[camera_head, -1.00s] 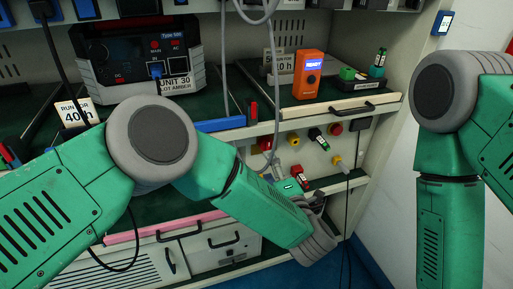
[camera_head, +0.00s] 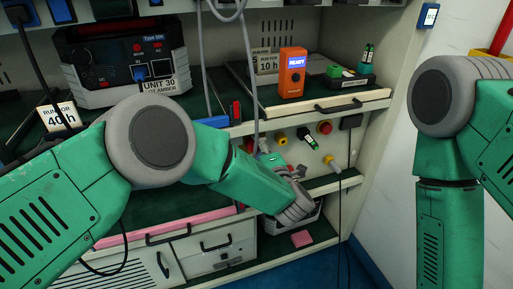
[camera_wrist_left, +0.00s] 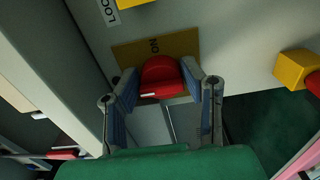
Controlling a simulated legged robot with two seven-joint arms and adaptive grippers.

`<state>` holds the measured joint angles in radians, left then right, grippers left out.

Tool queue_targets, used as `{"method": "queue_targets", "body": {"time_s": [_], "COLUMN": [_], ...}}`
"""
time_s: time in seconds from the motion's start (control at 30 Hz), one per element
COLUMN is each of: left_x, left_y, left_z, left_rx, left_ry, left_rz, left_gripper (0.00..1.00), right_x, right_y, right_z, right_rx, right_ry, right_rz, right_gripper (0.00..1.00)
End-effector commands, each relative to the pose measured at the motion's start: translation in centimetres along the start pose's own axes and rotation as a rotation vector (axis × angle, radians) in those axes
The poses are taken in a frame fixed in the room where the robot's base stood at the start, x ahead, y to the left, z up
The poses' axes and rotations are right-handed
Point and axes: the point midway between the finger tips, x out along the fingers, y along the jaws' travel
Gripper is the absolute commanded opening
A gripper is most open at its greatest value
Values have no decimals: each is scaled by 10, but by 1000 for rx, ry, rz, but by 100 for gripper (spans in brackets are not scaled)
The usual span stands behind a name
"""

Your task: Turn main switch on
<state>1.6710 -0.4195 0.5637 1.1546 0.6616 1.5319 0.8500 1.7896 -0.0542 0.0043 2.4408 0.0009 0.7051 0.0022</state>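The main switch (camera_wrist_left: 161,75) is a red knob on a yellow plate marked ON, seen in the left wrist view. My left gripper (camera_wrist_left: 160,82) has one finger on each side of the knob, and both fingertips appear to press against it. In the head view my left gripper (camera_head: 283,168) is at the lower panel under the right shelf, partly hidden by my own forearm. I cannot make out its fingertips or the knob clearly there. My right arm hangs down at the right of the head view; its gripper is below the picture.
An orange meter (camera_head: 292,73) reading READY stands on the shelf above. A black cable (camera_head: 341,205) hangs to the right. A pink object (camera_head: 302,238) lies on the lower shelf.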

Motion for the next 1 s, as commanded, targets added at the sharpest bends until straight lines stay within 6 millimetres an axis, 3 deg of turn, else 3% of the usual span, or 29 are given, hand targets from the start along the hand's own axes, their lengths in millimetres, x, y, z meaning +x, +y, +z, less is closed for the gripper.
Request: {"method": "queue_targets", "body": {"time_s": [1.0], "left_x": [5], "left_y": [-4], "left_z": [-8], "left_rx": [18], "left_ry": [3], "left_rz": [-11], "left_gripper": [7], "right_x": [0], "right_y": [0], "right_z": [0], "right_rx": [0], "right_ry": [0], "right_rz": [0], "right_gripper": [41]}}
